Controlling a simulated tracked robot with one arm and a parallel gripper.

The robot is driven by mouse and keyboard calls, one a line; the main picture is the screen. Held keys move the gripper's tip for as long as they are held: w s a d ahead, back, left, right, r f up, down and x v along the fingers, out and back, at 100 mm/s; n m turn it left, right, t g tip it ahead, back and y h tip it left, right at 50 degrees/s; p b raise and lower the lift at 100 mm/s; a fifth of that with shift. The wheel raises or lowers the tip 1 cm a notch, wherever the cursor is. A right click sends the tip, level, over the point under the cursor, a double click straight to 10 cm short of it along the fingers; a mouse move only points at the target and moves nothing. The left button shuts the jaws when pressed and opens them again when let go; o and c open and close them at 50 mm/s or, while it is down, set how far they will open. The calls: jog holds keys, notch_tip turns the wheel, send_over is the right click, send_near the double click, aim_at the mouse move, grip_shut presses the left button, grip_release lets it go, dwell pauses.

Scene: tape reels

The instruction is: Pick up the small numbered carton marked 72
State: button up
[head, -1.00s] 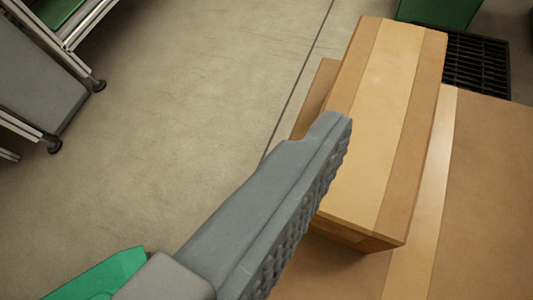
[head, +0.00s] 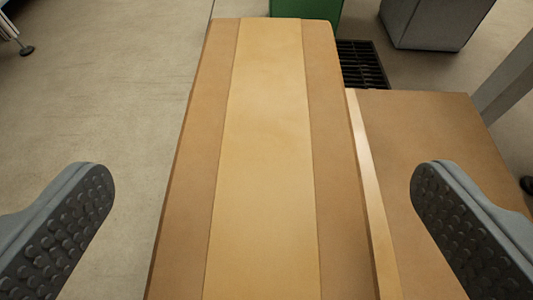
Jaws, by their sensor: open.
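A brown carton (head: 262,150) with a wide pale tape strip along its top fills the middle of the head view. No number shows on the face I see, so I cannot tell whether it is marked 72. Its near end runs out of the bottom of the picture. My gripper (head: 263,185) is open, with one studded grey finger at the left and one at the right. The carton lies between the two fingers in the picture, with a gap on each side. Neither finger appears to touch it.
A larger brown carton (head: 430,150) lies lower at the right, under or beside the first one. A black floor grate (head: 361,65), a green box (head: 310,12) and a grey bin (head: 432,20) stand beyond. Bare concrete floor (head: 100,100) lies at the left.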

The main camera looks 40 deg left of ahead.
aim_at(269, 157)
jog(key=w+a+f, duration=0.1)
jog(key=w+a+f+b, duration=0.1)
jog(key=w+f, duration=0.1)
jog(key=shift+b, duration=0.3)
jog(key=shift+w+a+f, duration=0.1)
jog(key=shift+w+a, duration=0.1)
jog(key=shift+w, duration=0.15)
jog(key=c, duration=1.7)
